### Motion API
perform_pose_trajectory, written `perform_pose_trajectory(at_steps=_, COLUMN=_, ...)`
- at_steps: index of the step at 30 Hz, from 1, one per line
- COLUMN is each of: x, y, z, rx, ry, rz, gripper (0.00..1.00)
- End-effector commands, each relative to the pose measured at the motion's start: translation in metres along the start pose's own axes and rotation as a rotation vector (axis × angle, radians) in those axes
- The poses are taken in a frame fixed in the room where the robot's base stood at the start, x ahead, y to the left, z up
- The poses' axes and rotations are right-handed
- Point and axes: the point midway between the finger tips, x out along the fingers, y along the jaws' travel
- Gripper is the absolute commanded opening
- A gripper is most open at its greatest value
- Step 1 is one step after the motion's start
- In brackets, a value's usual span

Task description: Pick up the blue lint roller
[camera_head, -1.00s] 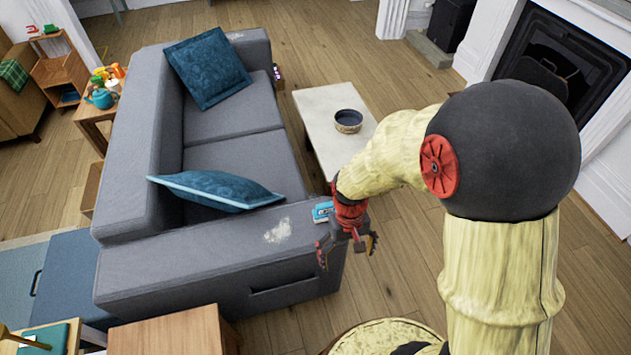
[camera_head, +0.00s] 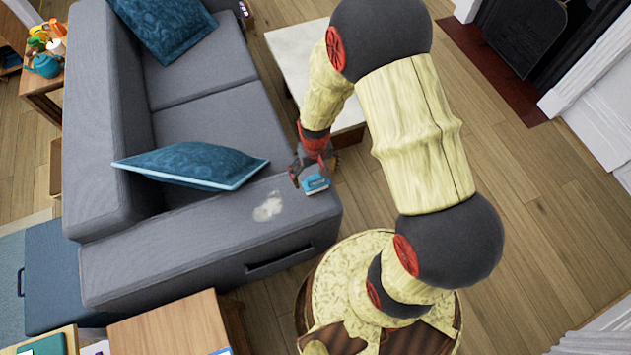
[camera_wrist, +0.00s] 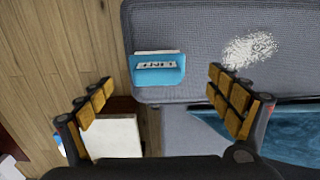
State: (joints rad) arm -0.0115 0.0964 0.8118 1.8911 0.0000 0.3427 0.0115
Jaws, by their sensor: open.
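The blue lint roller (camera_head: 316,184) lies on the right end of the grey sofa's near armrest. In the wrist view the blue lint roller (camera_wrist: 158,69) shows a label with letters and a pale strip along its upper edge. My gripper (camera_head: 312,170) is over that armrest end, close to the roller. In the wrist view my gripper (camera_wrist: 160,88) has its fingers wide apart and nothing between them. The roller shows ahead of the fingertips, between their lines. I cannot tell whether a finger touches it.
The grey sofa (camera_head: 200,245) has blue cushions and a whitish patch (camera_head: 268,207) on the same armrest. A pale low table (camera_head: 290,55) stands behind my gripper. A wooden cabinet (camera_head: 170,325) is at the near left. Wood floor (camera_head: 520,230) lies open at right.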

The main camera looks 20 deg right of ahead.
Motion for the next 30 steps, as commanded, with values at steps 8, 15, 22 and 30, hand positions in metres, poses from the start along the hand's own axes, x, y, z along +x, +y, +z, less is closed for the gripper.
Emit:
perform_pose_trajectory(at_steps=8, x=0.032, y=0.005, z=-0.003, rx=0.001, ry=-0.002, rz=0.0, gripper=0.91)
perform_pose_trajectory(at_steps=15, x=0.052, y=0.005, z=-0.004, rx=0.0, ry=0.0, rz=0.0, gripper=0.91)
perform_pose_trajectory(at_steps=22, x=0.051, y=0.004, z=-0.004, rx=0.0, ry=0.001, rz=0.0, gripper=0.87)
perform_pose_trajectory(at_steps=30, x=0.051, y=0.004, z=-0.004, rx=0.0, ry=0.0, rz=0.0, gripper=0.72)
